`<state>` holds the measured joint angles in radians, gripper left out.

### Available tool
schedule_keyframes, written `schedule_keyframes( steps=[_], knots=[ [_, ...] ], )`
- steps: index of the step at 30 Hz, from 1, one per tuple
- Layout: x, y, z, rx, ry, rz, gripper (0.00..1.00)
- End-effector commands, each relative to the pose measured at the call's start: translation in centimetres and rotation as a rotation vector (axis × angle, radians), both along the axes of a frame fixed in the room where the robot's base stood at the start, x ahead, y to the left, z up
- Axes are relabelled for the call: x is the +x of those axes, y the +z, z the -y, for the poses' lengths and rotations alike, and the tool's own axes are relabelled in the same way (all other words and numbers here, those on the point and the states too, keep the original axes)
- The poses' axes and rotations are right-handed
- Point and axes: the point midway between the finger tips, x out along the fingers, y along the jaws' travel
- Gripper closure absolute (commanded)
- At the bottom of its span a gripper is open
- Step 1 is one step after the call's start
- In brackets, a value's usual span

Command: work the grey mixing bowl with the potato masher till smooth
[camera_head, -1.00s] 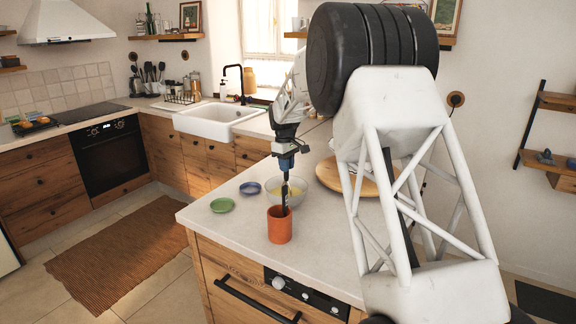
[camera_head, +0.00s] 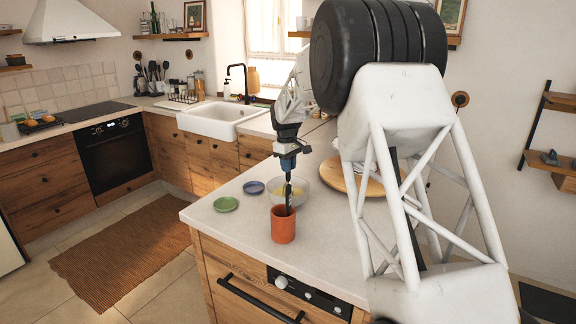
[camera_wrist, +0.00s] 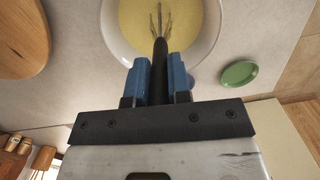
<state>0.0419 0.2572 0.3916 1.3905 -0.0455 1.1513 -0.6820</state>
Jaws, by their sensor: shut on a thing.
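My gripper (camera_head: 288,158) is above the near end of the counter. It is shut on a dark-handled tool (camera_wrist: 160,58), pointing down. The tool's head is thin, splayed metal wires, more like a whisk than a masher. In the wrist view, the wires lie over the yellow contents of the pale grey mixing bowl (camera_wrist: 112,42). In the head view, the bowl (camera_head: 303,190) stands just behind the orange pot (camera_head: 283,227). A dark shaft overlaps the bowl and the pot's mouth. I cannot tell whether the wires touch the contents.
A green dish (camera_head: 226,204) and a blue dish (camera_head: 253,187) lie left of the bowl. The green dish also shows in the wrist view (camera_wrist: 239,73). A round wooden board (camera_head: 350,181) lies right of the bowl, partly behind my arm. The counter's left front corner is clear.

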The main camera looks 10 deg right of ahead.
Motion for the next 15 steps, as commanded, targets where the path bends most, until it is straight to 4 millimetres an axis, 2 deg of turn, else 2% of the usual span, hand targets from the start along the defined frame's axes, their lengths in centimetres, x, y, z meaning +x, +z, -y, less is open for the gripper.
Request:
schedule_keyframes(
  steps=[15],
  knots=[
    [-0.74,-0.32,0.03,0.000,0.000,-0.005,1.00]
  ],
)
